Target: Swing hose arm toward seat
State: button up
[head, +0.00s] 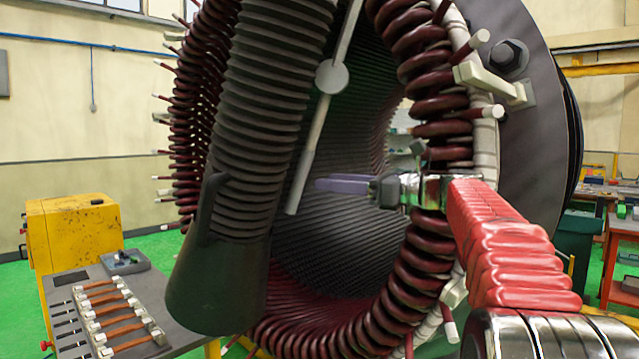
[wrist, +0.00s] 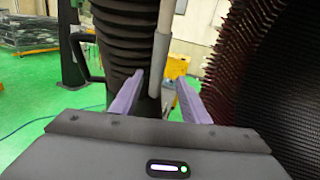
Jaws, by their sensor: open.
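The hose arm shows in the head view as a thick dark ribbed hose (head: 262,110) hanging down at a slant. It ends in a smooth dark hood (head: 218,285) with a black side handle (head: 207,205). A light grey rod with a round joint (head: 332,77) hangs just right of the hose. My gripper (head: 318,184) has purple fingers pointing left, near the rod's lower end. In the wrist view, the open fingers (wrist: 160,76) point toward the ribbed hose (wrist: 125,35) and the grey rod (wrist: 164,40), which appears between them. I cannot tell whether anything touches. No seat is identifiable.
The stator ring with dark red coils (head: 430,105) surrounds my arm's reach on the right. A grey bench (head: 70,325) with copper-coloured strips stands at lower left, beside a yellow cabinet (head: 75,240). Green floor shows free beyond the hose in the wrist view.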

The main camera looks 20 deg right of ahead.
jog(key=v, duration=0.8)
dwell(0.4)
